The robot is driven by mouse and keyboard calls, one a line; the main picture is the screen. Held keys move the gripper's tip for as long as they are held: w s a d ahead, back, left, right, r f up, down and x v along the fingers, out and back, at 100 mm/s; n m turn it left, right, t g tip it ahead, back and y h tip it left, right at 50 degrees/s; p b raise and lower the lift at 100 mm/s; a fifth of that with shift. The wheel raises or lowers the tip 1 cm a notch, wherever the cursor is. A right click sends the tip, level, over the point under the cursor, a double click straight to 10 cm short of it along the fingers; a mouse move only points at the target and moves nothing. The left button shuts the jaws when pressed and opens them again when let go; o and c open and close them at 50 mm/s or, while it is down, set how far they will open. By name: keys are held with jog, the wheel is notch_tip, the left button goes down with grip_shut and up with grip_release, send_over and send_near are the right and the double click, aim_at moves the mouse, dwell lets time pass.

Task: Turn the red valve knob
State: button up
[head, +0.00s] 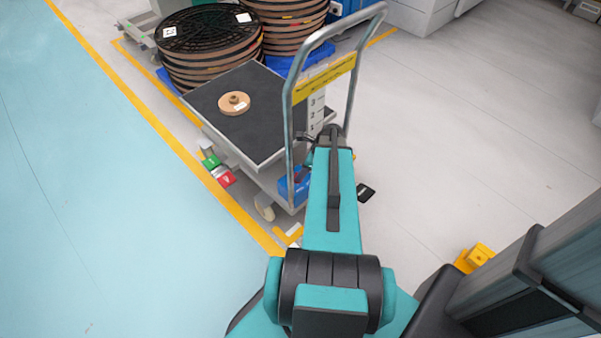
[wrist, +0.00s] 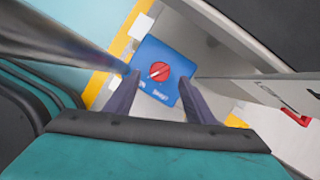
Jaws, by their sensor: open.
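The red valve knob (wrist: 159,71) is round with a pale pointer mark, and sits on the face of a blue box (wrist: 150,53) with white lettering. In the wrist view the knob lies between the fingertips of my gripper (wrist: 158,78). The two dark fingers are apart, one on each side of the knob, with gaps showing to both sides. I cannot tell how far the fingertips are above it. In the head view part of the blue box (head: 290,188) shows low by the cart handle, and my arm hides most of my gripper there.
A cart with a dark deck (head: 270,115) and a tall metal handle (head: 289,140) stands close beside my arm. A tan roll (head: 236,103) lies on the deck. Green (head: 211,161) and red (head: 226,179) pedals sit at its base.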

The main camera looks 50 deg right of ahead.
jog(key=p+v, duration=0.1)
jog(key=v, duration=0.8)
dwell(0.4)
